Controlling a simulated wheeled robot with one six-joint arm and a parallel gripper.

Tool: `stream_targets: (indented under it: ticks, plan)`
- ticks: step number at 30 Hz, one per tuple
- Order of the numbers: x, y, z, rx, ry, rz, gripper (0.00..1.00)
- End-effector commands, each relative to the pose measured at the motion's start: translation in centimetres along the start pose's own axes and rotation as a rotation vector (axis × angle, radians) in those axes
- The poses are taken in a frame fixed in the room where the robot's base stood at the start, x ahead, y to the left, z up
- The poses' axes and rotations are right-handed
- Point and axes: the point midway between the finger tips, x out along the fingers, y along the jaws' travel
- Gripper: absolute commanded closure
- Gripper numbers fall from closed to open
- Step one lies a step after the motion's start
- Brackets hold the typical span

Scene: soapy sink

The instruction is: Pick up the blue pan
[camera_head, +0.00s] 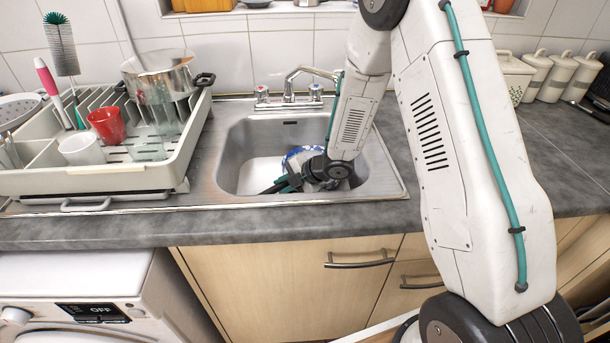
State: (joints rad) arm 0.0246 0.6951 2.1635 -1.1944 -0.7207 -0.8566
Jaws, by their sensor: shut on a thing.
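A blue item with white patches, which looks like the blue pan (299,156), is in the sink (239,150). Only part of its rim shows behind my gripper; the rest is hidden by my gripper and wrist. My gripper (276,187) is low in the basin, at the near side of the pan, pointing left. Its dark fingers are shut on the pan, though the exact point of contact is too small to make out.
A chrome tap (302,80) stands behind the basin. A dish rack (120,177) at left holds a steel pot (160,75), a red cup (108,125) and a white cup (80,149). White canisters (560,75) stand at back right.

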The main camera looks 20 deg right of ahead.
Motion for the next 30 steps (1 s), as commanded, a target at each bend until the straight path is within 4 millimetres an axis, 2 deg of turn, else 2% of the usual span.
stream_targets:
  ticks: [24, 30]
  plan:
    - [-0.09, 0.25, 0.02, -0.003, -0.001, 0.004, 1.00]
    - [-0.69, 0.98, -0.20, -0.004, -0.001, 0.005, 1.00]
